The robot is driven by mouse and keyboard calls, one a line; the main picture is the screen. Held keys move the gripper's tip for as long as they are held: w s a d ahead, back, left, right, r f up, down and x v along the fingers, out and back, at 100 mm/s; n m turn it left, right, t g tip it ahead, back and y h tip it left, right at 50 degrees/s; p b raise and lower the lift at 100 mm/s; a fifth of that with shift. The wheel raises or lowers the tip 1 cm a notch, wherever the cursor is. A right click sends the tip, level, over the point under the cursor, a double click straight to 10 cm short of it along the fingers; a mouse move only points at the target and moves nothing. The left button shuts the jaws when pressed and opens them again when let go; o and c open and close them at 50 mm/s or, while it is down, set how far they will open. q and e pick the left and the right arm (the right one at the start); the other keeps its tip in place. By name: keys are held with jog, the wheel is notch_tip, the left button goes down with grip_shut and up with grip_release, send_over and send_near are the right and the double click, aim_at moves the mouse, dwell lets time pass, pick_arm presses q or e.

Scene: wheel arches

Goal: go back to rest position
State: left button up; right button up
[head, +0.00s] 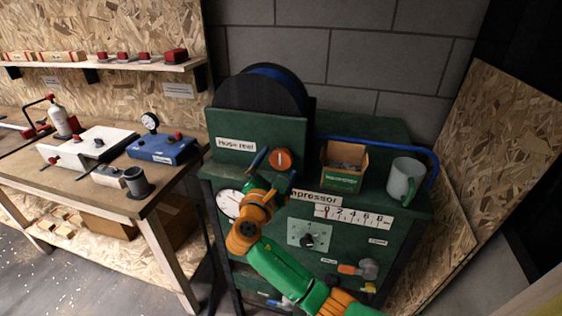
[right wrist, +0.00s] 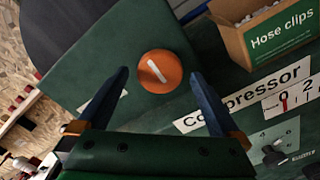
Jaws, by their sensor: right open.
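My right gripper (head: 275,168) is in front of the green hose reel and compressor cabinet, its green and orange arm coming up from the bottom of the head view. In the right wrist view its two blue fingers (right wrist: 157,95) are apart, with nothing between them. An orange round knob (head: 284,160) with a white mark sits on the hose reel panel, just beyond the fingertips. The knob (right wrist: 160,71) shows between and beyond the fingers, apart from them in that view. My left gripper is in neither view.
A box of hose clips (head: 344,167) and a grey-green mug (head: 405,180) stand on the cabinet top, near a blue hose (head: 375,143). A workbench (head: 150,205) with a blue gauge device (head: 162,149) is at left. A chipboard panel (head: 500,150) leans at right.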

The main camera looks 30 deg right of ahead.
jog(key=v, duration=0.3)
jog(key=shift+s+a, duration=0.2)
jog(key=shift+a, duration=0.05)
jog(key=shift+d, duration=0.1)
